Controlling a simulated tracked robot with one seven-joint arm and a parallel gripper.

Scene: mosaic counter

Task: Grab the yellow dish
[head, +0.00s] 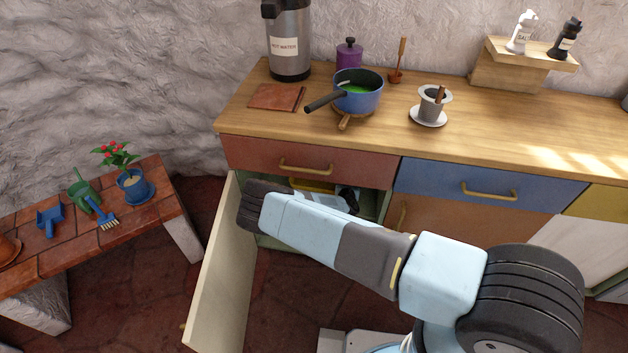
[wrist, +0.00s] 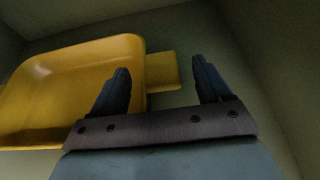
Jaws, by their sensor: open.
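The yellow dish (wrist: 68,88) lies on the cupboard floor at the left of the wrist view, with a flat handle tab (wrist: 162,71) on its right side. My gripper (wrist: 162,85) is open, and the tab shows between its two dark fingers. The left finger overlaps the dish's right rim in the picture; I cannot tell whether it touches. In the head view a small strip of the yellow dish (head: 313,186) shows inside the open cupboard, mostly hidden behind my arm.
The cupboard's pale door (head: 214,270) stands open left of my arm. A red drawer front (head: 305,165) is just above the opening. The wooden counter (head: 520,130) holds a blue pot (head: 360,95) and a cup on a saucer. A low brick bench (head: 60,250) stands left.

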